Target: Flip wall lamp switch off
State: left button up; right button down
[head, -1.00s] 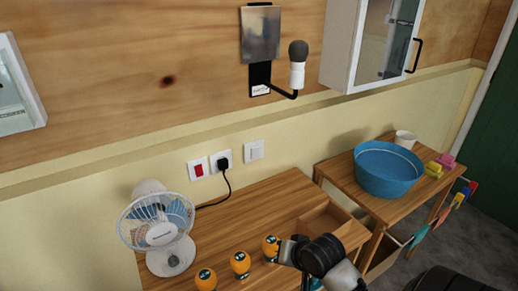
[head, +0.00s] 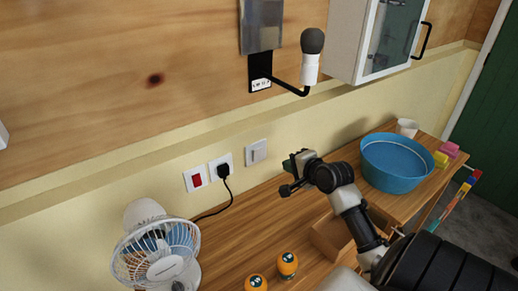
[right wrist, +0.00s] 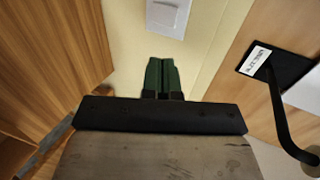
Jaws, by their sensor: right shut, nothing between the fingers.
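A white wall switch (head: 256,152) sits on the cream wall, right of the socket. It also shows at the top of the right wrist view (right wrist: 168,16), just beyond my fingertips. The wall lamp (head: 261,72) hangs above it on the plywood, with a black arm and a dark-topped white bulb. Part of its black mount shows in the right wrist view (right wrist: 262,62). My right gripper (head: 290,163) is to the right of the switch and slightly lower, apart from it in the head view. Its green fingers (right wrist: 162,78) are shut together and empty. My left gripper is not in view.
A socket with a black plug (head: 221,168) and a red switch (head: 196,178) are left of the white switch. A fan (head: 160,252) and orange objects (head: 287,264) stand on the wooden desk (head: 240,226). A blue basin (head: 394,162) is at right.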

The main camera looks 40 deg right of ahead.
jog(key=p, duration=0.1)
send_near(259, 149)
notch_tip(259, 149, down, 4)
jog(key=w, duration=0.3)
jog(key=shift+w+d+p, duration=0.15)
jog(key=shift+w+p, duration=0.15)
jog(key=shift+w, duration=0.2)
jog(key=shift+w+d+p, duration=0.15)
jog(key=shift+w+p, duration=0.1)
jog(key=shift+w, duration=0.25)
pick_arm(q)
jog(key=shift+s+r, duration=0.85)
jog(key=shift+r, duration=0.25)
pick_arm(e)
jog(key=shift+w, duration=0.7)
jog(key=shift+w+d+r+p, duration=0.1)
jog(key=shift+w+r+p, duration=0.15)
jog(key=shift+p, duration=0.05)
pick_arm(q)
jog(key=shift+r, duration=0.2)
pick_arm(e)
jog(key=shift+w+f, duration=0.1)
jog(key=shift+w, duration=0.05)
